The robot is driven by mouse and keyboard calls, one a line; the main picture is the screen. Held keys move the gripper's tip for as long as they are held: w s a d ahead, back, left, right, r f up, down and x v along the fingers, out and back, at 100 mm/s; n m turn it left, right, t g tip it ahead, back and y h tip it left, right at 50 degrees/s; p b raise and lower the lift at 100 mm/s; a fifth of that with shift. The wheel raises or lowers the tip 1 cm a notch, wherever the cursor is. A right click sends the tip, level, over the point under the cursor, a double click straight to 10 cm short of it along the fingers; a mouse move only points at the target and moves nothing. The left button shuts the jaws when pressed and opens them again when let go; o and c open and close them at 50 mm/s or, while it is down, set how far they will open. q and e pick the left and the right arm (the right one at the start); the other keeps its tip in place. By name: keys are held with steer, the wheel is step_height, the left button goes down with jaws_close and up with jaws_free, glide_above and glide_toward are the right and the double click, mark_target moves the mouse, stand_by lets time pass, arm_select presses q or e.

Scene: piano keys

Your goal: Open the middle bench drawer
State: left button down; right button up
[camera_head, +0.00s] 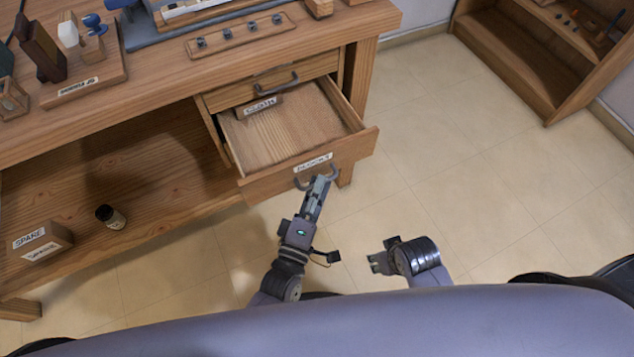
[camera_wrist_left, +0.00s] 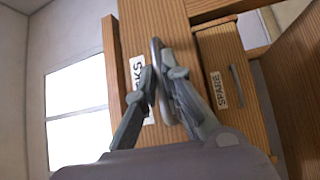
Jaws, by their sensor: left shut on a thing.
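The bench drawer labelled BLOCKS (camera_head: 258,184) is pulled well out, and its bare wooden inside shows in the head view. It sits below a closed drawer (camera_head: 230,95) with a CLOTH label. My left gripper (camera_head: 318,182) is shut on the BLOCKS drawer's grey handle (camera_head: 301,183). In the left wrist view, the fingers (camera_wrist_left: 165,85) close around the handle (camera_wrist_left: 157,55), beside the drawer's label (camera_wrist_left: 137,75). My right gripper (camera_head: 378,262) hangs low over the floor, away from the bench; its jaw opening is unclear.
A SPARE drawer front (camera_wrist_left: 222,70) is closed beside the BLOCKS drawer in the left wrist view. A small dark jar (camera_head: 111,217) and a SPARE-labelled block (camera_head: 42,242) are on the lower shelf. The floor (camera_head: 480,200) right of the bench is clear, with a shelf unit (camera_head: 520,70) beyond.

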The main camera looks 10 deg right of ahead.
arm_select(q)
steer(key=shift+f, duration=0.1)
steer(key=c, duration=1.7)
jaws_free()
steer(key=v, duration=1.2)
steer(key=shift+w, duration=0.1)
